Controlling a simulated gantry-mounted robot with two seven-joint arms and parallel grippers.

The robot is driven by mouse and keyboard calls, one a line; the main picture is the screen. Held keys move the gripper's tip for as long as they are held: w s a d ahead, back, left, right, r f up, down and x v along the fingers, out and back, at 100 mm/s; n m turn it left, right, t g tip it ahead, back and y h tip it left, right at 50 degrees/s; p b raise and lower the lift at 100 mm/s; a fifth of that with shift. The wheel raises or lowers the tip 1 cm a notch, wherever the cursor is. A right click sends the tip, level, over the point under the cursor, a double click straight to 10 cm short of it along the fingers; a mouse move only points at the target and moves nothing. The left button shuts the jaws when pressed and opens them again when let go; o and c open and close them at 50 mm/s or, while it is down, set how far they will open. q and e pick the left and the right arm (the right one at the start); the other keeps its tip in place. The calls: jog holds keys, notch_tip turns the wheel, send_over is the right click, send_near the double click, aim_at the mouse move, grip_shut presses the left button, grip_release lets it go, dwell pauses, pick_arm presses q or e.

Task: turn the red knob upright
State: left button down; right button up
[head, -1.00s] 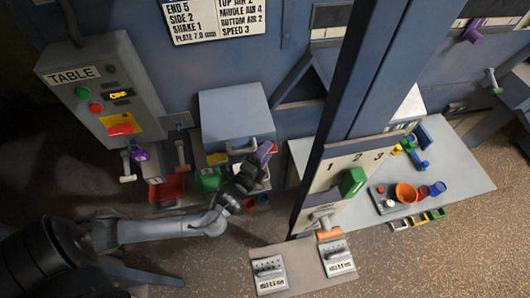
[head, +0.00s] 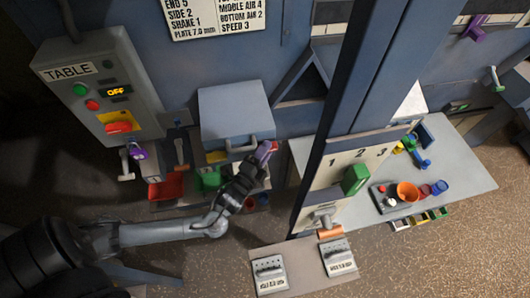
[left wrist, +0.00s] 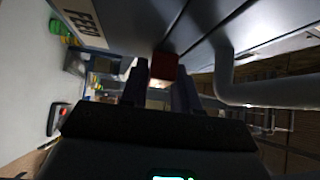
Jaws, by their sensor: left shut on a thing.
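In the head view only a small reddish-purple piece (head: 265,148) shows at the fingertips, and I cannot tell the knob's angle there. Another red knob (head: 118,127) sits on a yellow plate on the TABLE control box, apart from my gripper. My right gripper is in neither view.
The TABLE box (head: 97,85) stands at the left, its display reading OFF. A blue post (head: 350,95) rises to the right. A bench (head: 455,170) with cups and small bins stands at the far right.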

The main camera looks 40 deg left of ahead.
pick_arm(q)
jog(key=n+t+y+b, duration=0.1)
jog(key=n+b, duration=0.2)
jog(key=f+n+t+y+b, duration=0.1)
jog(key=n+y+b, duration=0.1)
jog(key=b, duration=0.2)
jog(key=n+t+y+b, duration=0.2)
jog(key=n+b, duration=0.1)
jog(key=shift+w+d+f+n, duration=0.1)
jog(key=shift+w+f+n, duration=0.05)
jog(key=shift+f+n, duration=0.15)
jog(key=shift+w+d+r+n+g+y+b, duration=0.1)
jog(key=shift+n+g+y+b, duration=1.15)
jog(key=shift+n+y+b, duration=1.35)
jog(key=shift+w+d+r+n+g+y+b, duration=0.1)
jog(key=shift+n+g+y+b, duration=1.45)
jog(key=shift+n, duration=1.8)
jog(key=shift+w+n+g+y+b, duration=0.1)
jog(key=shift+n+g+y+b, duration=0.8)
jog(key=shift+n+y+b, duration=1.7)
jog(key=shift+n, duration=0.35)
jog(key=c, duration=0.9)
grip_release()
jog(key=shift+r, duration=0.1)
jog(key=shift+p, duration=0.35)
